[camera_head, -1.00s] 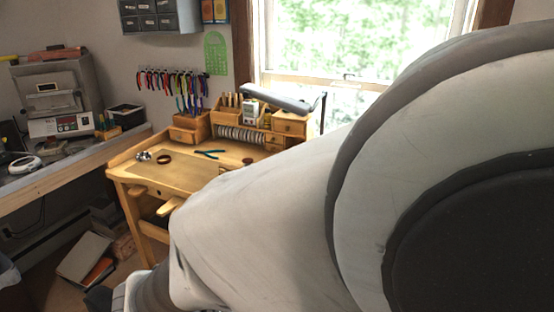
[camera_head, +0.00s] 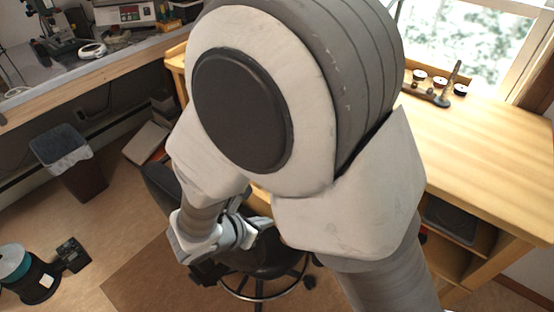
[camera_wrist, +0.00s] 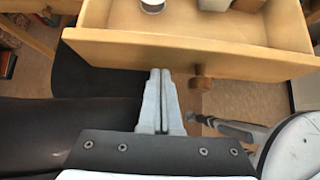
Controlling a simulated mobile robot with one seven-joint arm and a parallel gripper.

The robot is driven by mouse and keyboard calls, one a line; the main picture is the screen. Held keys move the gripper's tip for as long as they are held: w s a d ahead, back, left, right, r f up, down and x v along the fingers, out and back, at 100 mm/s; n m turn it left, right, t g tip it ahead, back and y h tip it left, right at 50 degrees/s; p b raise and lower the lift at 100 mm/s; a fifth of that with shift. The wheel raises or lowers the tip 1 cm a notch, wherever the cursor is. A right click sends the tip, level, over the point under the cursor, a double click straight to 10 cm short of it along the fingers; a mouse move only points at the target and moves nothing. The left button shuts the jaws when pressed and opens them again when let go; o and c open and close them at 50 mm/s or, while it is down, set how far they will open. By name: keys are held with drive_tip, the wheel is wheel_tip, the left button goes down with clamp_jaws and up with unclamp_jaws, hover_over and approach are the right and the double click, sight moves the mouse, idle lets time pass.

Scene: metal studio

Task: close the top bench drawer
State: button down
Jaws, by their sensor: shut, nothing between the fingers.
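The wooden drawer (camera_wrist: 185,50) shows at the top of the wrist view. It is pulled out, with its inside visible from above and its front panel towards me. A round brown knob (camera_wrist: 203,78) sits on its front. My gripper (camera_wrist: 160,72) is shut and empty, its fingertips close to the drawer front, just left of the knob. I cannot tell whether they touch it. In the head view, my arm hides the drawer and most of the bench around it.
A white round container (camera_wrist: 152,5) lies in the drawer. In the head view, a dark stool (camera_head: 262,262) stands below my arm. A waste bin (camera_head: 68,160) stands left, with a black-and-teal canister (camera_head: 28,272) in front. A wooden worktop (camera_head: 480,150) extends right.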

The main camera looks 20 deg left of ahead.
drive_tip(key=shift+x, duration=0.75)
drive_tip(key=w+d, duration=0.3)
drive_tip(key=w, duration=0.5)
drive_tip(key=w+d+b, duration=0.1)
drive_tip(key=w+d, duration=0.3)
drive_tip(key=w, duration=0.5)
drive_tip(key=w+d, duration=0.3)
drive_tip(key=w, duration=0.6)
drive_tip(key=shift+d+b, duration=0.4)
drive_tip(key=shift+w+r, duration=0.1)
drive_tip(key=shift+r, duration=0.05)
drive_tip(key=shift+w+d+r, duration=0.1)
drive_tip(key=shift+r, duration=0.05)
